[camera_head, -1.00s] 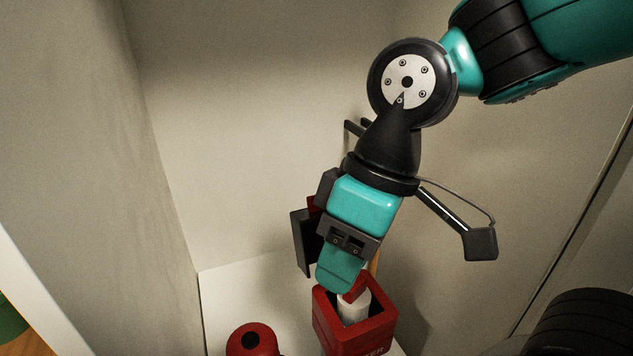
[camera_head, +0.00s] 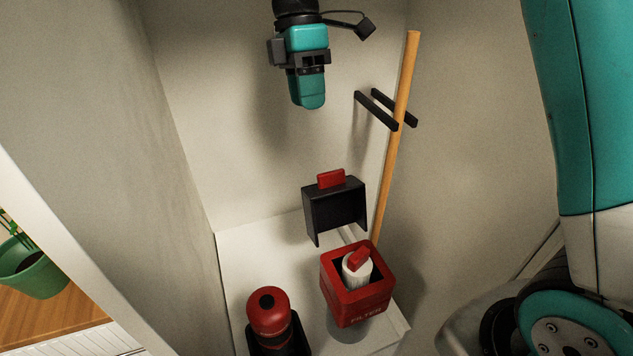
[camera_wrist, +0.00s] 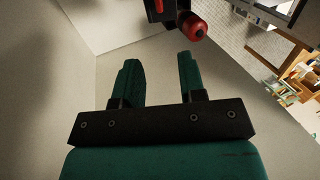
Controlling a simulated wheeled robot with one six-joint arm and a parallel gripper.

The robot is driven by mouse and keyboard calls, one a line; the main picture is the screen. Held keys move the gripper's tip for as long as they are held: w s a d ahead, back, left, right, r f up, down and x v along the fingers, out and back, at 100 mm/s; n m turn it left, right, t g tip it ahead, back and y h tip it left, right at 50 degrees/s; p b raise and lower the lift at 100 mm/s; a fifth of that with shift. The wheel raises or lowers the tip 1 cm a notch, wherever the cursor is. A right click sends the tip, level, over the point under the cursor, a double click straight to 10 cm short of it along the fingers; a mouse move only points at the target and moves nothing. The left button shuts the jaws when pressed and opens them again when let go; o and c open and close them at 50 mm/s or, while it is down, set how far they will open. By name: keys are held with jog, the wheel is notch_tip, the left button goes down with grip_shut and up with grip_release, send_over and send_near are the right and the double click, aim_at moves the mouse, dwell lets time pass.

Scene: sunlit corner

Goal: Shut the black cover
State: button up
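The black cover (camera_head: 318,213) stands raised, its hollow side facing forward, behind the red box. It has a red tab (camera_head: 331,179) on top. The open-topped red box (camera_head: 350,307), with partly readable lettering on its front, stands on the white ledge. A white cylinder with a red top (camera_head: 355,273) sits inside it. My gripper (camera_head: 309,104) hangs above and behind the cover, near the back wall, touching nothing. In the wrist view my gripper (camera_wrist: 159,62) has its two teal fingers apart, with nothing between them.
A red round-topped object (camera_head: 268,312) in a dark base stands left of the box. A wooden pole (camera_head: 395,135) leans by black wall prongs (camera_head: 375,110) at the right. Walls close in the corner. A green pot (camera_head: 38,275) is far left.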

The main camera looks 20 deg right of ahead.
aim_at(318, 189)
jog(key=p+x, duration=0.1)
jog(key=x, duration=1.3)
grip_shut()
